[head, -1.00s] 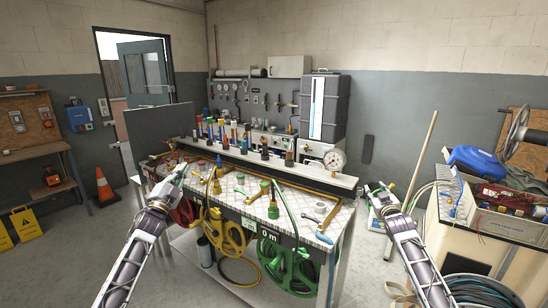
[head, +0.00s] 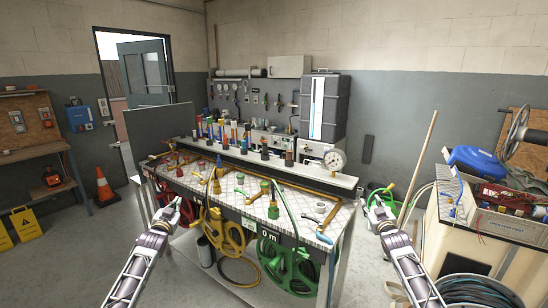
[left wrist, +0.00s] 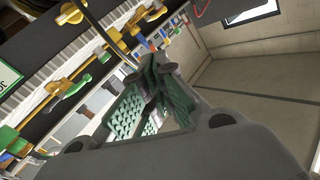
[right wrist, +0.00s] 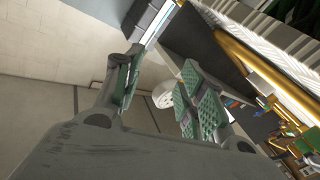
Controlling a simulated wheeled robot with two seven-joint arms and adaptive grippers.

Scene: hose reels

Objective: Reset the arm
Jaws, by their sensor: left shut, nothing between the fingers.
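My left gripper (head: 176,204) is at the front left of the workbench (head: 318,240), in front of the red hose reel. Its green-padded fingers are closed together in the left wrist view (left wrist: 155,95), with nothing between them. My right gripper (head: 376,198) is to the right of the bench, clear of it. In the right wrist view (right wrist: 160,92) its fingers stand apart with no object held between them. Both forearms reach in from the bottom of the head view.
Below the bench's front edge hang a red reel (head: 187,214), a yellow reel (head: 224,236) and a green reel (head: 287,268). Brass pipes and valves cover the bench top. A pressure gauge (head: 334,159) stands at its back right. A cluttered crate (head: 485,235) stands at right.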

